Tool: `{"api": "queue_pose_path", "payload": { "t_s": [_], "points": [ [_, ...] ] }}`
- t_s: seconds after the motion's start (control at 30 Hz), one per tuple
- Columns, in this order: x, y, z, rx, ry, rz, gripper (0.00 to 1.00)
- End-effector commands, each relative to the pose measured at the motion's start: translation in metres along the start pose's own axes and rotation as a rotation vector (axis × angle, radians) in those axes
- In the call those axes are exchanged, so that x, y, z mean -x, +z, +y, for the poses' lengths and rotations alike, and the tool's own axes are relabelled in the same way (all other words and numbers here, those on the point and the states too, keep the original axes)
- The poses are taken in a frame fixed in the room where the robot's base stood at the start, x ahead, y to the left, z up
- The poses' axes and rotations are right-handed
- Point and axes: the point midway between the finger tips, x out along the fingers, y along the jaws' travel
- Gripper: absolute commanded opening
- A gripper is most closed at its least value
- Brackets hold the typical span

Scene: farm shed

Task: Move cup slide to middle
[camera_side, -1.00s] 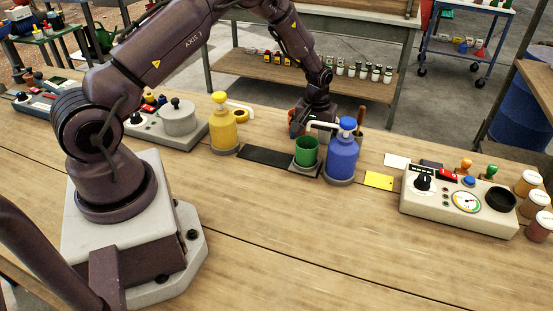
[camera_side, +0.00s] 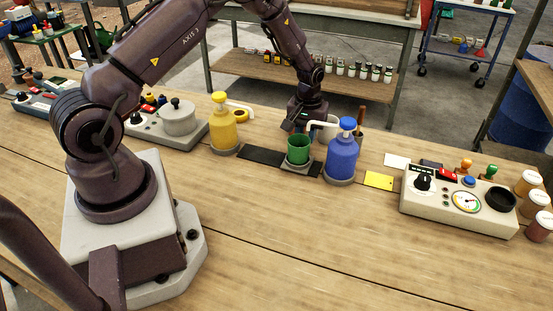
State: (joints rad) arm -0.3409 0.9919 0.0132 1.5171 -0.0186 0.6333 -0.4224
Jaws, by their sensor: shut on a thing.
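The cup slide has a flat black track (camera_side: 260,155) between a yellow pump bottle (camera_side: 223,128) and a blue pump bottle (camera_side: 342,156). Its grey carriage (camera_side: 297,168) carries an upright green cup (camera_side: 298,150) and stands right of the middle of the track, close to the blue bottle. A short piece of track shows right of the carriage. My gripper (camera_side: 304,131) is low just behind the cup, shut on the cup slide. Its fingertips and the exact part they hold are hidden behind the cup and the blue pump's spout.
A brown-handled tool in a holder (camera_side: 359,130) stands behind the blue bottle. A yellow card (camera_side: 379,180) and a control box with a gauge (camera_side: 460,199) are to the right. A grey box with a round pot (camera_side: 178,118) is left of the yellow bottle. The front table is clear.

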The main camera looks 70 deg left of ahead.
Motion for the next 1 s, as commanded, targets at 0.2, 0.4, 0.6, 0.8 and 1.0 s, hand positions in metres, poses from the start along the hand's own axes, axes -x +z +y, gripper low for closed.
{"api": "queue_pose_path", "payload": {
  "t_s": [0.2, 0.4, 0.6, 0.8, 1.0],
  "points": [
    [0.000, -0.001, -0.014, 0.002, 0.000, 0.001, 0.11],
    [0.000, 0.000, -0.026, 0.002, 0.000, 0.000, 0.11],
    [0.000, -0.001, -0.038, 0.002, 0.000, 0.001, 0.11],
    [0.000, -0.001, -0.049, 0.002, 0.000, 0.001, 0.11],
    [0.000, 0.000, -0.052, 0.000, 0.000, 0.001, 0.11]
  ]
}}
